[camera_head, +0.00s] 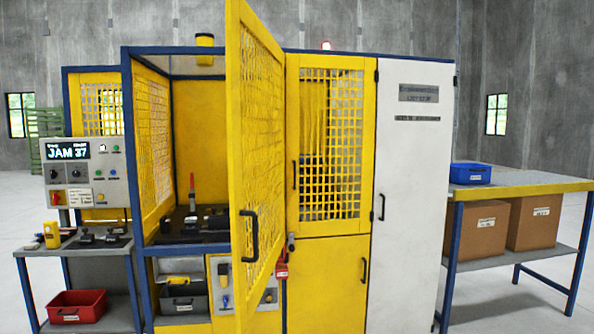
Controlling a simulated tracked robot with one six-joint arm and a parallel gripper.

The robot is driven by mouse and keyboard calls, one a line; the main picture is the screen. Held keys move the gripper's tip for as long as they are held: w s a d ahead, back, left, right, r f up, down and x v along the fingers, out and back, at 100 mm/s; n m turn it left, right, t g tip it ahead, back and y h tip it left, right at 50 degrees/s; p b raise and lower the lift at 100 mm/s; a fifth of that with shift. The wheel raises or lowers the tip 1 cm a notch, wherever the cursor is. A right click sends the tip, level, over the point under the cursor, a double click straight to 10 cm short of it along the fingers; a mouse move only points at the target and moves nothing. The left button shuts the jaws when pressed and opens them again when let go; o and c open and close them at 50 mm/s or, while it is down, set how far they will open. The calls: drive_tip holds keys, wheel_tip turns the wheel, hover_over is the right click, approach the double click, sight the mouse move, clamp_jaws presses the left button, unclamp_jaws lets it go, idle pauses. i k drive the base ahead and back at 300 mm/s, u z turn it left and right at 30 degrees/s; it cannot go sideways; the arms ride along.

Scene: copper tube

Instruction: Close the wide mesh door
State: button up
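The wide yellow mesh door (262,130) stands swung open toward me, hinged on the right side of the machine's opening. Its black handle (249,236) sits low near its left, free edge. The opening it belongs to, in the blue-framed machine (132,190), is uncovered on the left. Inside it a dark work surface (197,225) holds a red-handled lever or tool (192,185). The door hides the right part of the opening. My gripper is not in view.
A narrower yellow mesh door (333,215) is shut right of the wide door, with a white cabinet (412,190) beyond. A control panel (85,172) reading "JAM 37" stands left above a side table. A bench (520,188) with a blue bin (470,173) stands right.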

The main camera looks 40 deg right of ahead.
sight(239, 14)
drive_tip(key=z, duration=1.05)
drive_tip(key=i, duration=1)
drive_tip(key=z, duration=0.9)
drive_tip(key=k, duration=0.45)
drive_tip(key=u, duration=0.05)
